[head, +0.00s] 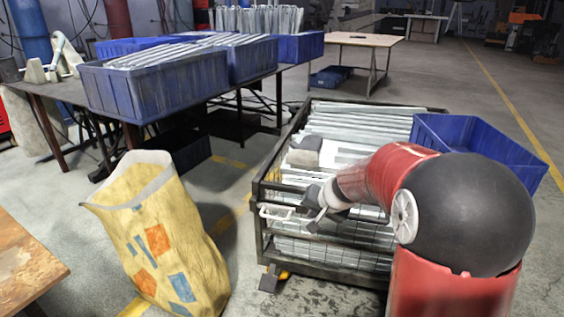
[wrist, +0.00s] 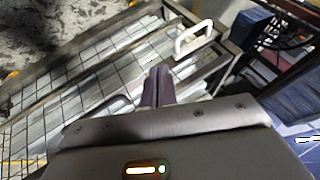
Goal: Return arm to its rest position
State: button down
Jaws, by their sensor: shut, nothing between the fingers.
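My arm reaches left over the wire-sided metal crate (head: 262,240) from the right of the head view. My gripper (head: 312,207) is at the crate's near side, beside a white handle-like loop (head: 274,211). In the wrist view, my gripper (wrist: 158,86) has its dark fingers together, with nothing seen between them. The white loop (wrist: 195,38) is just beyond the fingertips and apart from them in that picture. Wire mesh and pale metal brackets show behind the fingers. The exact gap between gripper and crate is hard to tell.
Galvanized brackets (head: 355,121) fill the crate. An empty-looking blue bin (head: 480,148) is at its right. A yellow sack (head: 165,240) stands left on the floor. Blue bins (head: 150,90) of brackets stand on a dark table behind. A wooden tabletop corner (head: 25,265) is at lower left.

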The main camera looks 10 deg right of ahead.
jog(key=s+a+r+n, duration=0.2)
jog(key=s+r, duration=0.2)
jog(key=s, duration=0.4)
jog(key=s+a+r+n, duration=0.1)
jog(key=s+a+r, duration=0.1)
jog(key=s+r, duration=0.45)
jog(key=s+d+f+n+g+h, duration=0.1)
jog(key=s+d+n+h, duration=0.1)
jog(key=s, duration=1.4)
jog(key=shift+s+f+p, duration=0.15)
jog(key=shift+f+p, duration=0.25)
jog(key=shift+p, duration=0.05)
jog(key=shift+d, duration=0.1)
